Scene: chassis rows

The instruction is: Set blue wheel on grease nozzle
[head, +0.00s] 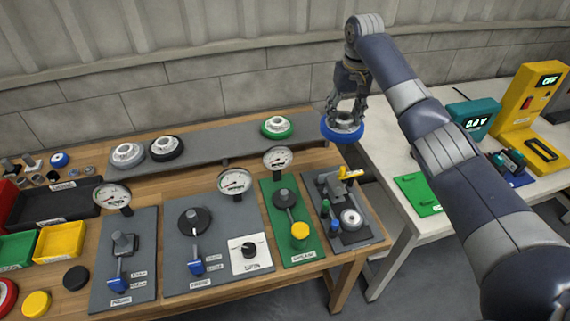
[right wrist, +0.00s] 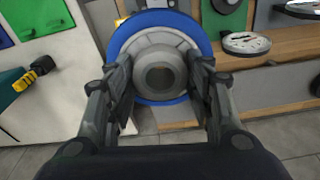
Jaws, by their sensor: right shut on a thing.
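My right gripper (head: 347,108) hangs from its raised arm above the gap between the wooden bench and the white table. It is shut on the blue wheel (head: 343,130), which has a blue rim and a grey hub. In the right wrist view, the two fingers (right wrist: 160,78) clamp the hub of the blue wheel (right wrist: 160,46) from both sides. The wheel is clear of the bench. I cannot tell for certain which fitting is the grease nozzle; the labels are too small to read surely. My left gripper is not in view.
The bench holds a green panel (head: 271,198), a dark panel with a yellow handle (head: 366,231) and two grey panels. Three gauges stand behind them. A grey shelf (head: 215,142) carries white, black and green wheels. Bins sit left; a white table (head: 385,155) with instruments stands right.

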